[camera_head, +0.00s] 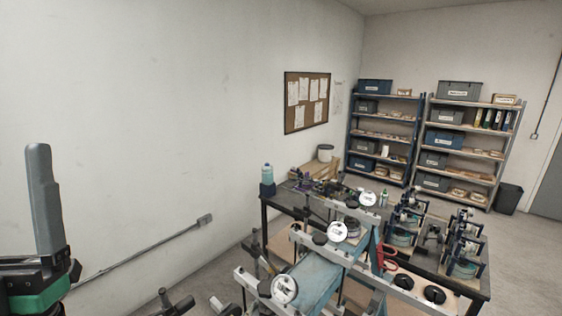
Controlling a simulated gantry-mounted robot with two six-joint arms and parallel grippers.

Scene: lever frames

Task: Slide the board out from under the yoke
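A long teal board (312,283) lies lengthwise in a metal frame on the bench at the lower middle. Silver crossbars pass over it, and one of them (355,262) looks like the yoke; I cannot tell whether it touches the board. The board's near end is cut off by the picture's bottom edge. White round dials or knobs (285,289) stand along the frame. My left gripper (45,195) is at the far left, well apart from the board, with a grey finger pointing up; a second finger cannot be made out. My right gripper is not in view.
A dark bench (480,285) carries several more lever frames to the right and behind. A blue bottle (267,174) stands at the bench's back left corner. Shelves (383,130) are far back. The space between my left gripper and the bench looks mostly free.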

